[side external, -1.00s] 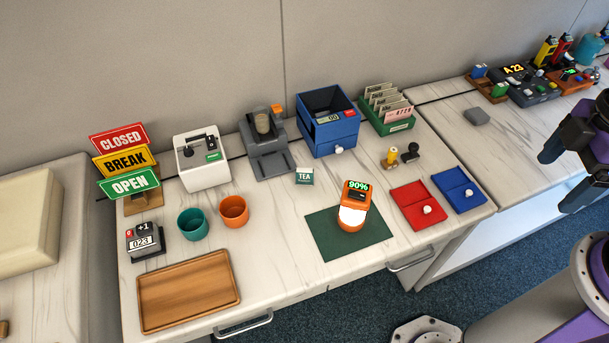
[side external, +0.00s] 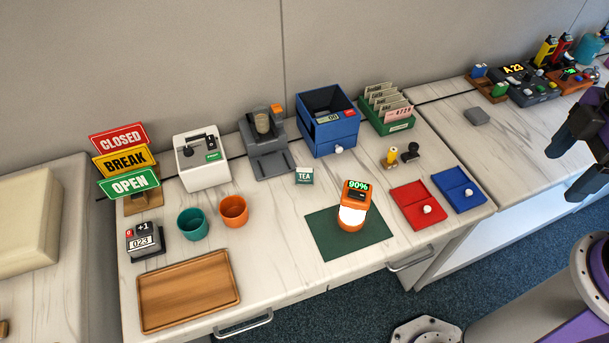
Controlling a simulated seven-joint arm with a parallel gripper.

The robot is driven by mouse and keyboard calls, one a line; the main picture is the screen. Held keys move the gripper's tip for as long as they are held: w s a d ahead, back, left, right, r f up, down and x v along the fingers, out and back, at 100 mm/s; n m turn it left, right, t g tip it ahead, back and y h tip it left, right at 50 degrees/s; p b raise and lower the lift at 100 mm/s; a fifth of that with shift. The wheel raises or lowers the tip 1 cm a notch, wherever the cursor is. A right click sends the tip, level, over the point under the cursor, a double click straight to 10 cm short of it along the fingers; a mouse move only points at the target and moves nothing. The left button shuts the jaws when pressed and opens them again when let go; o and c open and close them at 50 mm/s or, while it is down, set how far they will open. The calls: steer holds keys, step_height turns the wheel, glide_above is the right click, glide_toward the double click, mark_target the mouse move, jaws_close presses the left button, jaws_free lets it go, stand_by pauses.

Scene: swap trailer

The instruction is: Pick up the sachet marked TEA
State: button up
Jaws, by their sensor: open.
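The sachet marked TEA (side external: 304,176) is a small white and green packet. It is on the marble-patterned counter, in front of the grey dispenser and the blue drawer box. My gripper (side external: 562,172) is at the right edge of the view, dark and open, with nothing seen between its fingers. It is far to the right of the sachet, past the blue tray.
An orange device reading 90% (side external: 354,205) stands on a green mat (side external: 322,234) in front of the sachet. The grey dispenser (side external: 268,155) and blue drawer box (side external: 335,147) stand behind it. An orange cup (side external: 234,211) is to its left. Bare counter surrounds the sachet.

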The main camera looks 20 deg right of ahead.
steer(key=w+a+r+n+t+h, duration=0.2)
steer(key=w+a+n, duration=0.2)
steer(key=w+a, duration=0.3)
steer(key=w+a+r+n+t+h, duration=0.2)
steer(key=w+a+n, duration=0.2)
steer(key=w+a, duration=0.3)
steer(key=w+a+f+n+t+h, duration=0.1)
steer(key=w+a+n+t, duration=0.2)
steer(key=a, duration=0.4)
steer(key=w+a+n+t, duration=0.1)
steer(key=a+n+t, duration=0.1)
steer(key=a+n, duration=0.35)
steer(key=w+a+f+n+t+h, duration=0.1)
steer(key=w+a+n+t, duration=0.15)
steer(key=a, duration=0.65)
glide_toward(305, 170)
steer(key=shift+t, duration=0.25)
steer(key=x, duration=0.6)
steer(key=shift+a+f, duration=0.3)
steer(key=shift+f, duration=0.1)
steer(key=shift+d+x, duration=0.15)
steer(key=shift+x, duration=1.4)
steer(key=shift+d+x, duration=0.1)
steer(key=shift+x, duration=1.4)
steer(key=shift+s+r, duration=0.1)
steer(key=shift+r, duration=0.15)
steer(key=c, duration=1)
